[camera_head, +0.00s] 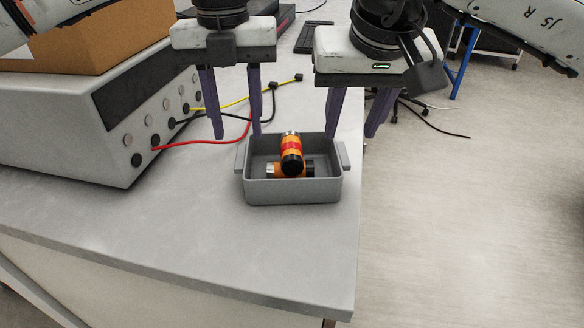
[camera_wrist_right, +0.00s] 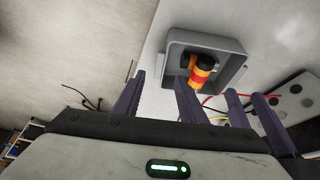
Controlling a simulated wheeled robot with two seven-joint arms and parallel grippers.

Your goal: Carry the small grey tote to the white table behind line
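The small grey tote (camera_head: 293,190) sits upright near the right edge of a light grey tabletop, with a handle on each side. Orange cylinders with red and black bands (camera_head: 291,150) lie inside it. My left gripper (camera_head: 234,135) is open, fingers down, by the tote's far left corner. My right gripper (camera_head: 352,135) is open, fingers down, by the far right corner. In the right wrist view, the tote (camera_wrist_right: 178,65) lies beyond my open right gripper (camera_wrist_right: 160,85). Nothing is between either pair of fingers. I cannot tell whether any fingertip touches the tote.
A grey instrument (camera_head: 75,130) with a cardboard box (camera_head: 90,35) on it stands at left. Red, black and yellow cables (camera_head: 205,143) run from it behind the tote. The tabletop (camera_head: 230,245) is clear in front. Open floor (camera_head: 480,200) lies to the right.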

